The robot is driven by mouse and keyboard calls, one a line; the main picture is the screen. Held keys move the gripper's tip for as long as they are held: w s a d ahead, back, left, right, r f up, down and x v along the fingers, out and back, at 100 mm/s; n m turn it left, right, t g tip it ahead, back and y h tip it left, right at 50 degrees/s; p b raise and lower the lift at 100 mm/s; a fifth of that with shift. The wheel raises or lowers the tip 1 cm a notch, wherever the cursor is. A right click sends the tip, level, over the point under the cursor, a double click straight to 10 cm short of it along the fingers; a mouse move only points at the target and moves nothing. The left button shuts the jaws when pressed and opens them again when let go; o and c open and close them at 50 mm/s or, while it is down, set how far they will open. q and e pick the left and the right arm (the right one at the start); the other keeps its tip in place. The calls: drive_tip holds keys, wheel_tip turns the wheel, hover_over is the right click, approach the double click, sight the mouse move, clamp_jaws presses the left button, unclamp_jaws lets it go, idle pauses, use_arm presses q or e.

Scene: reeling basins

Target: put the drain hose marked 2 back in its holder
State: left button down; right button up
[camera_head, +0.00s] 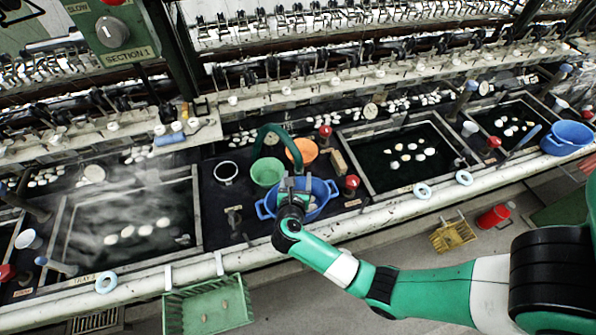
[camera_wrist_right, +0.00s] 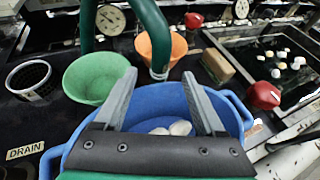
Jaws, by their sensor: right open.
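A dark green hose (camera_head: 270,131) arches over the middle of the bench. In the right wrist view one limb of the hose (camera_wrist_right: 150,32) comes down to a pale end just beyond my fingertips, over the blue basin. No number 2 is legible on it. My right gripper (camera_wrist_right: 160,80) is open, with its two grey fingers spread and nothing clearly between them. In the head view the right gripper (camera_head: 291,186) is over the blue basin (camera_head: 326,187). I cannot tell which fitting is the hose's holder. My left gripper is not in view.
A green bowl (camera_head: 267,172), an orange bowl (camera_head: 302,150) and a tan block (camera_head: 338,160) stand around the blue basin. A red knob (camera_head: 351,183) is to its right. A DRAIN label (camera_wrist_right: 25,150) is at lower left. Dark water basins (camera_head: 405,155) lie on both sides.

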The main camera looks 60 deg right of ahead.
sight(299, 170)
drive_tip(key=b+x, duration=0.1)
drive_tip(key=x, duration=0.5)
drive_tip(key=shift+s+b, duration=0.1)
drive_tip(key=shift+b, duration=0.25)
drive_tip(key=shift+d+f, duration=0.15)
drive_tip(key=shift+d, duration=0.2)
drive_tip(key=shift+a, duration=0.1)
drive_tip(key=shift+c, duration=0.4)
clamp_jaws()
drive_tip(key=shift+w, duration=0.2)
